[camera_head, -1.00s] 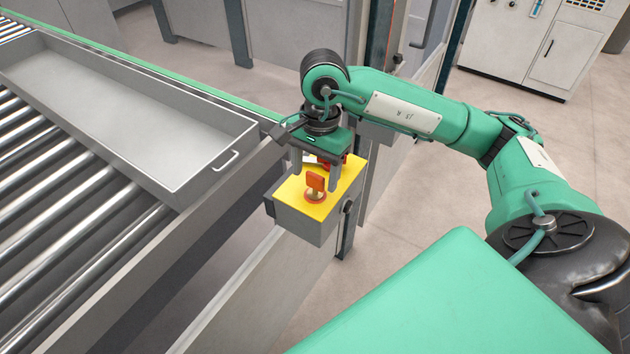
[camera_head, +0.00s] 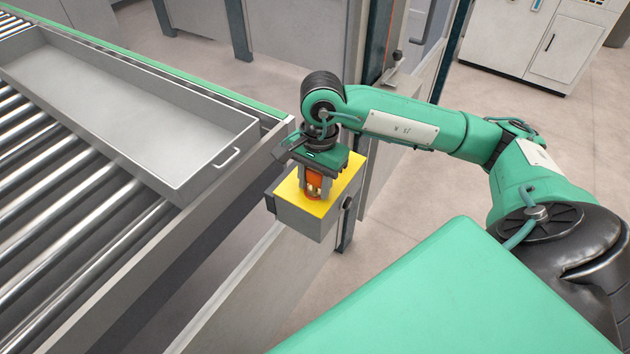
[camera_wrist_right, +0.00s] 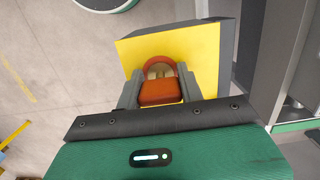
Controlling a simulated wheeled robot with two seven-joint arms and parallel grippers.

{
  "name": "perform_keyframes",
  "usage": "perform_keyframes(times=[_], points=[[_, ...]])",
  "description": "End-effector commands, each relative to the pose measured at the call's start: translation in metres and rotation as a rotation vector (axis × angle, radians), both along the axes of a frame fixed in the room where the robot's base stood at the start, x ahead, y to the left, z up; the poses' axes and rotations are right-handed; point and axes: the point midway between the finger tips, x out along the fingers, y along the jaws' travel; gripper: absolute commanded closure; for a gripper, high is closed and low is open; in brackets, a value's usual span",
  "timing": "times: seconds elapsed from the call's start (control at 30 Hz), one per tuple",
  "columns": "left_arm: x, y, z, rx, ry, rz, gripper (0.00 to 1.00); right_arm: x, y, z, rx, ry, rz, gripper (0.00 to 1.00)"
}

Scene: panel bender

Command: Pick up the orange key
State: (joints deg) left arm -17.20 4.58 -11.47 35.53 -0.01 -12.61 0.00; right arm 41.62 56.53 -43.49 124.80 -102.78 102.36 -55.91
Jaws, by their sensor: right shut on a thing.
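The orange key (camera_head: 314,181) stands on the yellow top (camera_head: 343,179) of a grey box, partly hidden between my fingers. In the right wrist view the key (camera_wrist_right: 160,92) shows its orange head, with a round red-orange ring and a pale lock face behind it. My right gripper (camera_head: 314,190) is lowered onto the box from above and is shut on the key, one finger on each side, as the right wrist view also shows (camera_wrist_right: 160,90). I cannot tell whether the key is still seated in its lock. My left gripper is not in view.
A shallow grey tray (camera_head: 130,110) with a wire handle lies on the rollers (camera_head: 70,215) at left. A white cabinet (camera_head: 540,45) stands at the back right. Open floor lies between.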

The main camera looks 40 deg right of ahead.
Motion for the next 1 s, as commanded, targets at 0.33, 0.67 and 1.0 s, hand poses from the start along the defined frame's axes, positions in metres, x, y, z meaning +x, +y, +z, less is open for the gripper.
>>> perform_keyframes(times=[0.33,0.67,1.0], points=[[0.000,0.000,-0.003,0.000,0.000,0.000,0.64,0.001,0.000,0.010,0.000,-0.001,0.000,0.85],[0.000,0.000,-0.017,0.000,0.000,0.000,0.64,0.001,0.000,0.061,0.001,-0.007,0.000,0.85],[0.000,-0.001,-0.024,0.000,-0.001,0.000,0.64,0.001,0.000,0.135,-0.001,-0.006,-0.001,0.85]])
